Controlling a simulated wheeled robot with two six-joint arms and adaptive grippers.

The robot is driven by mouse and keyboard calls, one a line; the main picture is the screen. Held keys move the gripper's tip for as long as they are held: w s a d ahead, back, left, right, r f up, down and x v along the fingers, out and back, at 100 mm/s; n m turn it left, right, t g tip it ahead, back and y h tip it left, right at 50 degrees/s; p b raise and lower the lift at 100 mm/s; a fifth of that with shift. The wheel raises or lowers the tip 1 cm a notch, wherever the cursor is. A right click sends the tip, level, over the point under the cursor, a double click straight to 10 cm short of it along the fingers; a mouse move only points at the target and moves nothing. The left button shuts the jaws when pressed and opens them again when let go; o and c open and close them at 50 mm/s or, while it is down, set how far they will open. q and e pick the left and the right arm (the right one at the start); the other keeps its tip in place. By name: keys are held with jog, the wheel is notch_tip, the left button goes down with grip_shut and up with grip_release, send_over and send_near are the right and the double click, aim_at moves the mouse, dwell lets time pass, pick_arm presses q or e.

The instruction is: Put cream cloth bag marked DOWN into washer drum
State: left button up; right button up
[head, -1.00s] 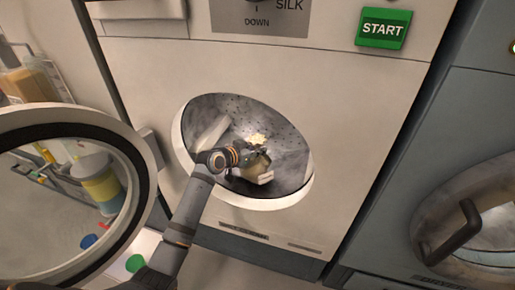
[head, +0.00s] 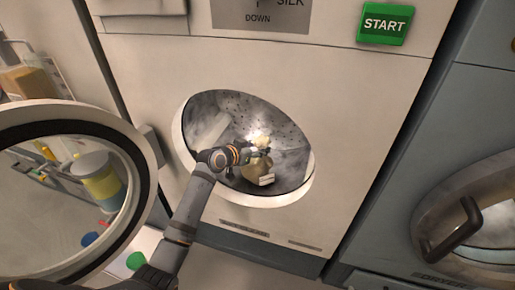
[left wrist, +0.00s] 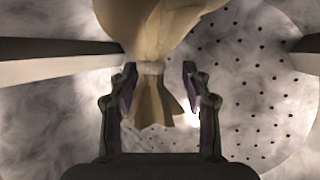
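The cream cloth bag (head: 257,172) is inside the washer drum (head: 291,150), low in the round opening, with a pale tag on its front. Its marking is not readable. In the left wrist view the bag's body (left wrist: 155,25) fills the top, with a tied neck and a flared end below. My left gripper (head: 262,152) reaches through the opening to the bag's neck. In the left wrist view the fingers of my left gripper (left wrist: 159,70) stand apart on either side of the neck, with gaps showing. My right gripper is not in view.
The washer's round door (head: 150,165) stands open at the left. A green START button (head: 385,24) is at the upper right of the washer. A second machine with a dark door handle (head: 455,230) is at the right. Pale drum ribs (left wrist: 50,62) flank the gripper.

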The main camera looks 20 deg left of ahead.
pick_arm(q)
jog(key=v, duration=1.2)
